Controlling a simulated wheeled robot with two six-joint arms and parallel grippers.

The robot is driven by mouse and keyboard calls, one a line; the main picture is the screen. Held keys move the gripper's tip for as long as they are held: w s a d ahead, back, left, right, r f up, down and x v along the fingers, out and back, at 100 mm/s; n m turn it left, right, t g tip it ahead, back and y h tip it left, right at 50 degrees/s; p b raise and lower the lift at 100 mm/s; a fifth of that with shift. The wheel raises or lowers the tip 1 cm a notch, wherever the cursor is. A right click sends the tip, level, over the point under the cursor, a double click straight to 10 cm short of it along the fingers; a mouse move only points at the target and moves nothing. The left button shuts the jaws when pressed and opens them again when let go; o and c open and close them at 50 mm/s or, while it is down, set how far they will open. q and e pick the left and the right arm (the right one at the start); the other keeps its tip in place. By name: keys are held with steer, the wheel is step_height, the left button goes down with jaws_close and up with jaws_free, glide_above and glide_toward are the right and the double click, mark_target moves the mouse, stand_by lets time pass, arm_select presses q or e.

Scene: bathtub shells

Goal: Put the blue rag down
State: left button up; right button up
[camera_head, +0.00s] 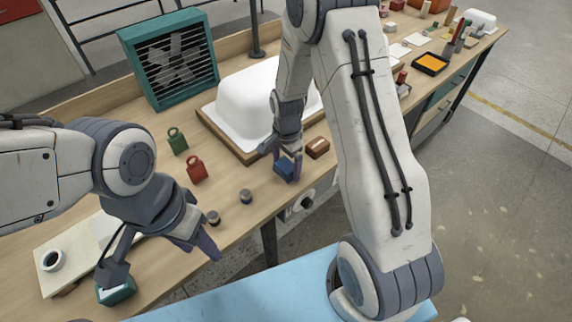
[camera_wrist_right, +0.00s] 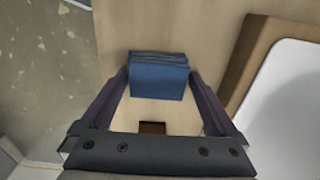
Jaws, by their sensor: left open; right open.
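The blue rag (camera_head: 284,168) is a small folded block on the wooden workbench, near its front edge and in front of the white bathtub shell (camera_head: 250,97). My right gripper (camera_head: 287,158) is open at the rag. In the right wrist view the rag (camera_wrist_right: 158,76) lies on the wood between and just beyond the open fingertips (camera_wrist_right: 160,85), with no clear grip on it. My left gripper (camera_head: 160,262) is open over the bench's left part, its fingers apart near a teal block (camera_head: 116,291).
A brown block (camera_head: 317,148) lies right of the rag. Two small dark cylinders (camera_head: 245,196) stand to its left, with a red padlock-like item (camera_head: 196,169) and a green one (camera_head: 177,141) behind. A teal fan box (camera_head: 168,60) stands at the back. Bare wood lies between them.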

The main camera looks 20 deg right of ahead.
mark_target(287, 164)
steer(key=shift+s+f, duration=0.45)
steer(key=shift+f, duration=0.25)
steer(key=shift+r, duration=0.15)
step_height(287, 164, up, 13)
steer(key=s+a+r+n, duration=0.6)
steer(key=s+a+n, duration=0.4)
steer(key=a, duration=0.1)
steer(key=s+a+r+n+y, duration=0.1)
steer(key=s+a+n, duration=0.2)
steer(key=s+n, duration=0.8)
steer(key=shift+s+a+r+p, duration=0.15)
steer(key=shift+s+a+p, duration=0.2)
steer(key=shift+s, duration=0.85)
steer(key=shift+r, duration=0.1)
